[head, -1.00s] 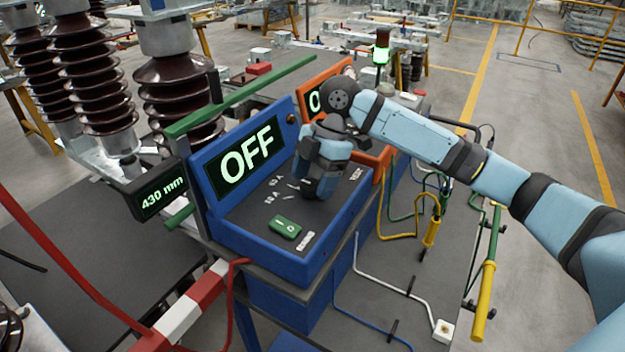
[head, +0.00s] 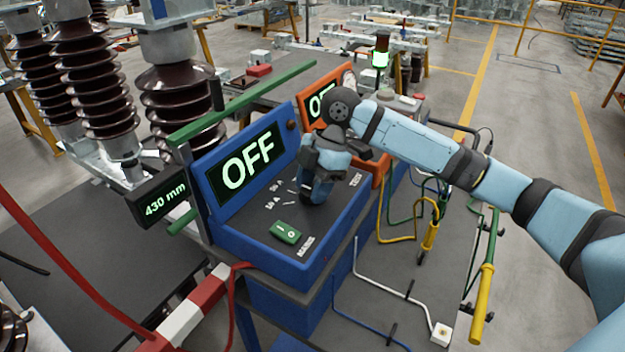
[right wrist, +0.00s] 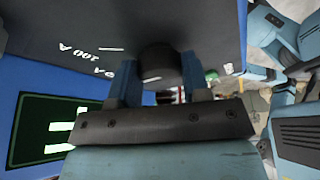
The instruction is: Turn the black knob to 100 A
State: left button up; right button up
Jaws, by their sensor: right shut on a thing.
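The blue control box (head: 262,238) stands on the table with a tilted display (head: 248,162) that reads OFF. Its dark sloped top carries white scale marks, partly hidden by my right gripper. The black knob (right wrist: 158,62) shows in the right wrist view between my gripper's two blue fingers. My right gripper (head: 318,190) reaches down onto the box top and is shut on the knob. In the right wrist view the gripper (right wrist: 160,85) has a finger on each side of it. White "100 A" lettering (right wrist: 78,50) is left of the knob. My left gripper is not in view.
A green rocker switch (head: 286,232) sits on the box's front part. An orange box (head: 318,88) with its own display stands behind. A small screen (head: 160,200) reads 430 mm. A green bar (head: 240,103) runs above the display. Brown insulators (head: 178,100) stand at left.

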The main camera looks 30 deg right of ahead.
jog(key=m+t+p, duration=0.1)
jog(key=m+p, duration=0.1)
jog(key=p, duration=0.1)
jog(key=m+p, duration=0.2)
jog(key=p, duration=0.2)
jog(key=m+t+p, duration=0.1)
jog(key=m+p, duration=0.1)
jog(key=p, duration=0.2)
jog(key=shift+s+r+m+t+h, duration=0.2)
jog(key=shift+r+m+t+h, duration=0.1)
jog(key=shift+m, duration=0.1)
jog(key=shift+f+m+p, duration=0.15)
jog(key=shift+m+p, duration=0.25)
jog(key=shift+p, duration=0.35)
jog(key=shift+f+m+p, duration=0.1)
jog(key=shift+m+p, duration=0.2)
jog(key=shift+p, duration=0.05)
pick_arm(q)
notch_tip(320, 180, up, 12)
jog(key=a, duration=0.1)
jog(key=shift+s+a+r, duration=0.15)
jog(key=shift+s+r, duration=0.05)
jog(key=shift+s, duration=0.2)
pick_arm(e)
jog(key=shift+f+t, duration=0.1)
jog(key=shift+t, duration=0.2)
jog(key=o, duration=0.9)
